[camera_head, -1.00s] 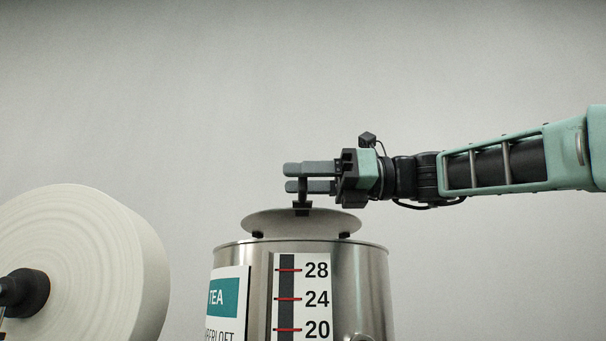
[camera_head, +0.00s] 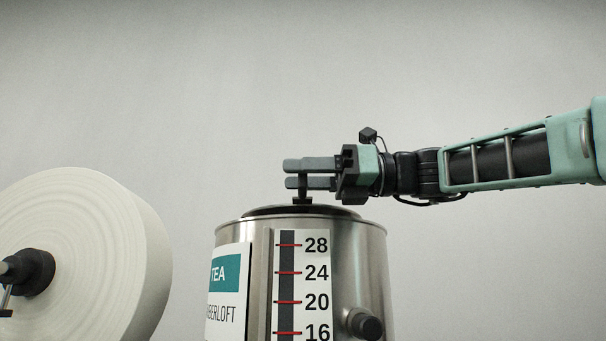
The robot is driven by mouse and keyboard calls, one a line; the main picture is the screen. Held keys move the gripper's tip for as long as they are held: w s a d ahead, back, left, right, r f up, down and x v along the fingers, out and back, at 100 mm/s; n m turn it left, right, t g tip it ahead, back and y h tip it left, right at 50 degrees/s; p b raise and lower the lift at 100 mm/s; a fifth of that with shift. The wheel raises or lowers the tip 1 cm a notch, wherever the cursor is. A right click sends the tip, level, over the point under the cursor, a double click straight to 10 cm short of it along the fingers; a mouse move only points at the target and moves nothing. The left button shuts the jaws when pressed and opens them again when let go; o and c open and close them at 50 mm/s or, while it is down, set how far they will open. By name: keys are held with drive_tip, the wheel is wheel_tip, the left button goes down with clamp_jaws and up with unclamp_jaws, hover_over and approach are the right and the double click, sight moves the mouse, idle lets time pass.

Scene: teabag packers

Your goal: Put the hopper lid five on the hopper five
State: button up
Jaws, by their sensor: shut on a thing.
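The hopper (camera_head: 348,254) is a steel drum with a TEA label and a red-marked level scale. The hopper lid (camera_head: 270,211) sits at the hopper's top opening and shows as a dark, nearly level edge just above the rim. My gripper (camera_head: 296,174) is above the hopper, its two grey fingers pointing left. It is shut on the dark upright handle of the lid. The lid's underside and the inside of the hopper are hidden, so I cannot tell whether the lid rests fully on the rim.
A large white paper roll (camera_head: 95,255) on a dark spindle stands left of the hopper, with a gap between them. A dark knob (camera_head: 366,325) sticks out of the hopper's lower right side. The space above is clear, with a plain grey wall behind.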

drive_tip(key=shift+f+b, duration=0.3)
drive_tip(key=shift+f, duration=0.1)
drive_tip(key=o, duration=1.3)
drive_tip(key=shift+c, duration=0.2)
drive_tip(key=d+b, duration=0.4)
drive_tip(key=d, duration=1.3)
drive_tip(key=shift+s+d, duration=0.25)
drive_tip(key=shift+s, duration=0.1)
drive_tip(key=shift+d, duration=0.1)
